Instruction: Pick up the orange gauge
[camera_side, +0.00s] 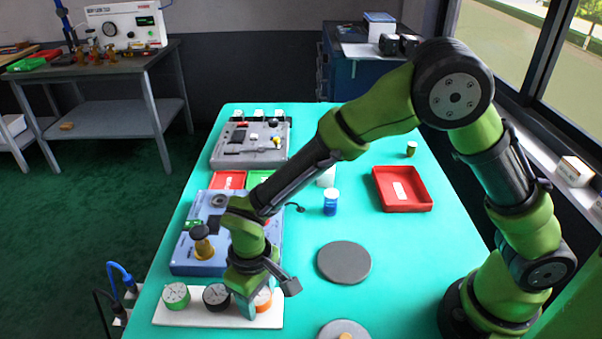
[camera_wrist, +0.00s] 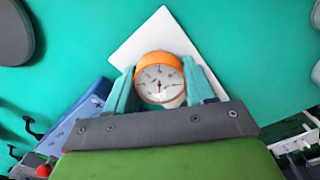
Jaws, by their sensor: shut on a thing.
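The orange gauge (camera_side: 263,299) is at the right end of a white board (camera_side: 196,316) in the side view, partly hidden by my gripper (camera_side: 252,303). In the wrist view the orange gauge (camera_wrist: 159,79) has a white dial facing the camera. The teal fingers of my gripper (camera_wrist: 160,92) are shut on it, one on each side. The white board (camera_wrist: 150,38) shows behind the gauge. I cannot tell whether the gauge touches the board or is just above it.
A green gauge (camera_side: 176,295) and a black gauge (camera_side: 216,296) stand left of my gripper on the board. A blue-grey unit (camera_side: 190,262) lies behind them. A grey disc (camera_side: 344,262), a blue bottle (camera_side: 330,202) and a red tray (camera_side: 402,189) are to the right, with bare table between.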

